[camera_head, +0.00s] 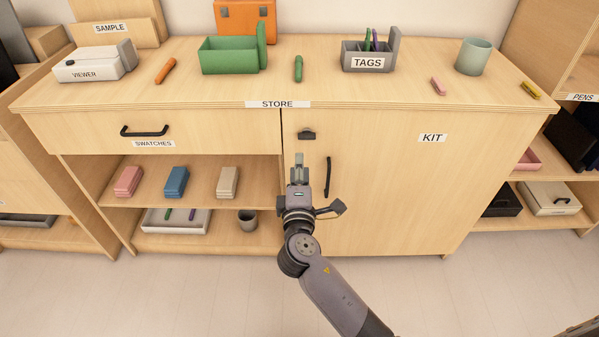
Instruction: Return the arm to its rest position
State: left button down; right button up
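My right arm (335,290) comes in from the bottom right and reaches up in front of the wooden cabinet (400,190). My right gripper (298,158) points up and away in front of the cabinet, near the left edge of the KIT door, left of its dark vertical handle (327,177). The fingers look close together, but whether they are open or shut is unclear. No held object shows. My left gripper is out of view.
The KIT door and SWATCHES drawer (190,133) look closed. The cabinet top holds a green box (226,56), a grey TAGS holder (365,57) and a cup (473,56). Open shelves left of the gripper hold coloured blocks (176,182). The floor in front (180,290) is clear.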

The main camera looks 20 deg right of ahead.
jog(key=shift+s+a, duration=0.2)
jog(key=shift+s, duration=0.45)
